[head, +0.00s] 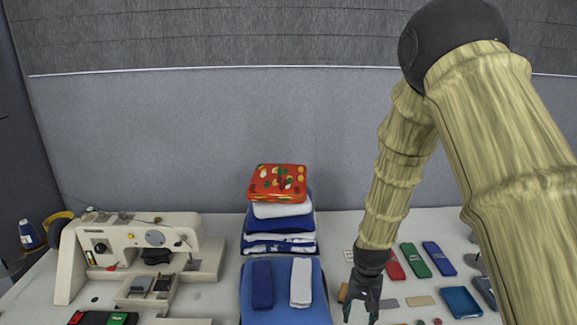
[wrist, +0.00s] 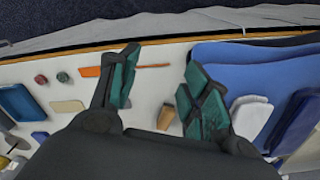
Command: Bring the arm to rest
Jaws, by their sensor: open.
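My gripper (head: 362,305) hangs fingers down at the end of my arm, over the table to the right of the blue folded cloth. In the wrist view my gripper (wrist: 160,95) has its two green-padded fingers spread apart, with nothing between them but the white table top (wrist: 150,80) below. A small tan piece (wrist: 166,117) lies on the table near the right finger, and an orange stick-like tool (wrist: 150,66) lies beyond the fingers, partly hidden by the left one.
A sewing machine (head: 130,243) stands at the left. A cloth stack (head: 280,222) with a red patterned item (head: 277,183) on top stands behind the blue cloth (head: 285,308). Coloured flat pieces, including a green one (head: 414,259) and a teal one (head: 461,302), lie right of my gripper.

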